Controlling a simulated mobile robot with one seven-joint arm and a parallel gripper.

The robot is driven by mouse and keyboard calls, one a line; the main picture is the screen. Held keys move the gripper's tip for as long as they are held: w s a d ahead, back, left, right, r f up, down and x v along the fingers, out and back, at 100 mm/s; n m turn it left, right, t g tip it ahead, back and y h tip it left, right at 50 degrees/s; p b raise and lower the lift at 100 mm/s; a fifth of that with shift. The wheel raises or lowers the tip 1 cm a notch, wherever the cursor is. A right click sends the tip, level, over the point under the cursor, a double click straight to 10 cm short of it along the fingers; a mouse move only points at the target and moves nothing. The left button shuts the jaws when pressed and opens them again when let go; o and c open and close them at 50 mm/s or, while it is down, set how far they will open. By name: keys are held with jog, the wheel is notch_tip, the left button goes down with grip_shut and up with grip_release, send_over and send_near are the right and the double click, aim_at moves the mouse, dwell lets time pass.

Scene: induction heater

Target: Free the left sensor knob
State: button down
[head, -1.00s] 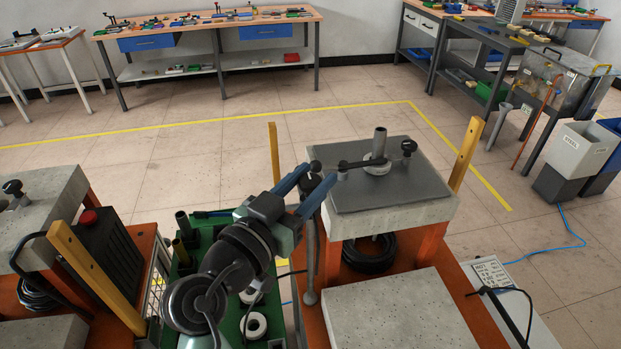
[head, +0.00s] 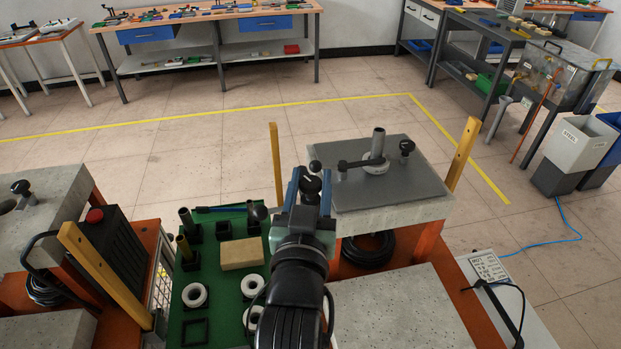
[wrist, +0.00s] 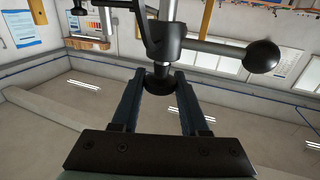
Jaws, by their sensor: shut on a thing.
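My gripper (head: 311,178) is at the left edge of the grey-topped block (head: 400,185), its two blue fingers pointing away from me. It is shut on a black knob (head: 311,188), which looks like the left sensor knob. In the wrist view the fingers (wrist: 160,82) close on this round black knob (wrist: 158,78), under a black clamp (wrist: 165,42) on a vertical rod. A bar with a black ball (wrist: 262,56) runs right from the clamp. The ball also shows in the head view (head: 315,166). My wrist hides the lower part of the stand.
A black arm and a white ring with an upright tube (head: 378,145) sit on the grey top, with another black knob (head: 407,147) at right. Yellow posts (head: 277,165) stand behind and right. A green tray (head: 215,290) with rings and a tan block lies at left.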

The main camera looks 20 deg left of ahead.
jog(key=shift+d+f+n+g+y+b, duration=0.15)
jog(key=shift+n+g+y+b, duration=0.55)
jog(key=shift+n+y+b, duration=0.75)
jog(key=n+g+y+b, duration=0.1)
jog(key=b, duration=0.1)
jog(key=n+g+y+b, duration=0.1)
jog(key=y+b, duration=0.1)
jog(key=n+g+y+b, duration=0.1)
jog(key=b, duration=0.2)
jog(key=shift+w+f+y, duration=0.1)
jog(key=shift+f+y, duration=0.15)
jog(key=shift+y, duration=0.1)
jog(key=n+g+y+b, duration=0.3)
jog(key=g+b, duration=0.1)
jog(key=shift+r+g+b, duration=0.15)
jog(key=shift+g+b, duration=0.15)
jog(key=shift+b, duration=0.1)
jog(key=shift+r+n+g+y+b, duration=0.15)
jog(key=shift+n+g+y+b, duration=0.75)
jog(key=shift+n+g+b, duration=0.95)
jog(key=shift+g+p, duration=0.5)
jog(key=shift+g, duration=0.15)
jog(key=shift+c, duration=2.2)
grip_release()
jog(key=shift+a, duration=0.2)
jog(key=shift+r, duration=0.1)
